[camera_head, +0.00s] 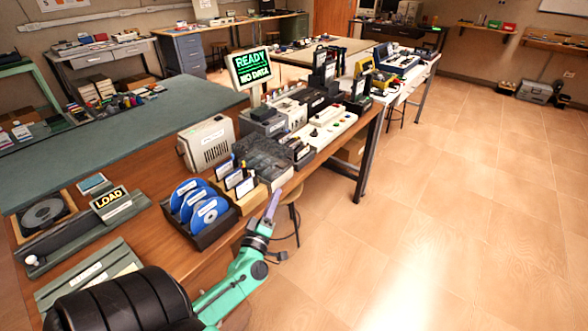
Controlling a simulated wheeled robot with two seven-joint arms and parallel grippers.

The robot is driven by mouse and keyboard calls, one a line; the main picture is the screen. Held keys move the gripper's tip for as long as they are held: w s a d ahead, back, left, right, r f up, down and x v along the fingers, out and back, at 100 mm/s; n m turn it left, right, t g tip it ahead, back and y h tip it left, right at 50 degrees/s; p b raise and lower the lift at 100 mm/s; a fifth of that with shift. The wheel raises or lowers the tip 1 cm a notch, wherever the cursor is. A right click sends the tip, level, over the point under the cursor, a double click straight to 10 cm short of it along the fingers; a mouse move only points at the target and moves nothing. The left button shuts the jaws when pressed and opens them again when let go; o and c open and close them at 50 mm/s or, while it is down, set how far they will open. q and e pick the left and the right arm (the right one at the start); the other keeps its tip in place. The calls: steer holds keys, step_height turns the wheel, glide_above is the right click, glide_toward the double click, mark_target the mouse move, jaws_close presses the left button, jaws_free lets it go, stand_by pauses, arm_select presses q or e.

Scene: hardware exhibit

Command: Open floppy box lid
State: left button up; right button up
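A smoky dark translucent box (264,157), which looks like the floppy box, stands near the front edge of the wooden table. Its lid appears closed, but the dark plastic makes this hard to tell. A tan holder with upright floppy disks (237,184) stands just left of it. My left gripper (273,203) points up at the table's front edge, in front of and below the box, apart from it. It is seen narrow and edge-on, so its finger gap does not show. I see nothing held in it. My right gripper is not in view.
A black rack of blue discs (200,208) stands left of the disk holder. A beige device (208,142) is behind it, and a READY sign (252,68) rises farther back. Switch boxes (325,128) crowd the table to the right. The tiled floor (440,190) at right is clear.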

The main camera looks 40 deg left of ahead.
arm_select(q)
glide_toward(287, 168)
steer(key=w+r, duration=0.3)
steer(key=r, duration=0.1)
steer(key=w+r, duration=0.1)
steer(key=w, duration=0.1)
steer(key=shift+w+a+r, duration=0.35)
steer(key=shift+r, duration=0.05)
jaws_close()
stand_by(0.7)
